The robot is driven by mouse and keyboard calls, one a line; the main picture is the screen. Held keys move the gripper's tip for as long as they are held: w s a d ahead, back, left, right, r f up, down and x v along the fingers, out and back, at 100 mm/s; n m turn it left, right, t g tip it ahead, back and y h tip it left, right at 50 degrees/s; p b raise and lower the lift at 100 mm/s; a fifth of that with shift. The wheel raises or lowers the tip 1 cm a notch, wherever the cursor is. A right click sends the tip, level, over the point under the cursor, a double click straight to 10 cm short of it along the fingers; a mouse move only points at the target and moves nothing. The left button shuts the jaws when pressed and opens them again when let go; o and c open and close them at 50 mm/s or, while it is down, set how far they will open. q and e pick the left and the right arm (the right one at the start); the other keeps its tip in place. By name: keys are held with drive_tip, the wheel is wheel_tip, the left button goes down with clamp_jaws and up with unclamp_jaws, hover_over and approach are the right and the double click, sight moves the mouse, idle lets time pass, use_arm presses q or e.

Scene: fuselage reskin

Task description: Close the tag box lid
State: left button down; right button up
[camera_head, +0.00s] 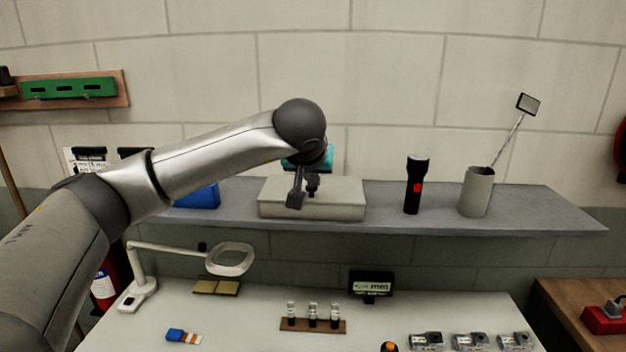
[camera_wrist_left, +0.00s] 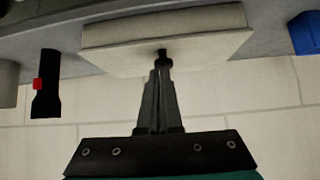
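The tag box (camera_head: 340,207) is a low cream box on the grey shelf, left of the flashlight. Its top is covered by a flat lid (camera_head: 345,187) that lies level, with no gap that I can make out. In the left wrist view the box (camera_wrist_left: 205,42) appears upside down, with a small dark knob (camera_wrist_left: 163,56) on it. My left gripper (camera_head: 305,190) reaches down over the box. In the wrist view its fingers (camera_wrist_left: 160,75) are close together, tips at the knob, apparently gripping it. The arm hides part of the box's back. My right gripper is not in view.
On the shelf (camera_head: 395,220) stand a black flashlight (camera_head: 416,187) and a grey cup (camera_head: 477,194) with an inspection mirror (camera_head: 527,104) to the right, and a blue bin (camera_head: 198,196) to the left. A magnifier lamp (camera_head: 229,260) stands on the bench below.

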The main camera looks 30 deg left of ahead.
use_arm(q)
drive_tip(key=shift+s+d+f+g, duration=0.1)
drive_tip(key=shift+s+f+g, duration=0.15)
drive_tip(key=shift+f, duration=0.45)
drive_tip(key=shift+s+d+f+g, duration=0.1)
drive_tip(key=shift+s+f+g, duration=0.1)
drive_tip(key=shift+f, duration=0.5)
wheel_tip(320, 180, up, 6)
drive_tip(key=p, duration=0.3)
drive_tip(key=s+d+f+b, duration=0.3)
drive_tip(key=s, duration=0.4)
drive_tip(key=shift+s+d+t, duration=0.35)
drive_tip(key=shift+t, duration=0.1)
drive_tip(key=shift+f, duration=0.1)
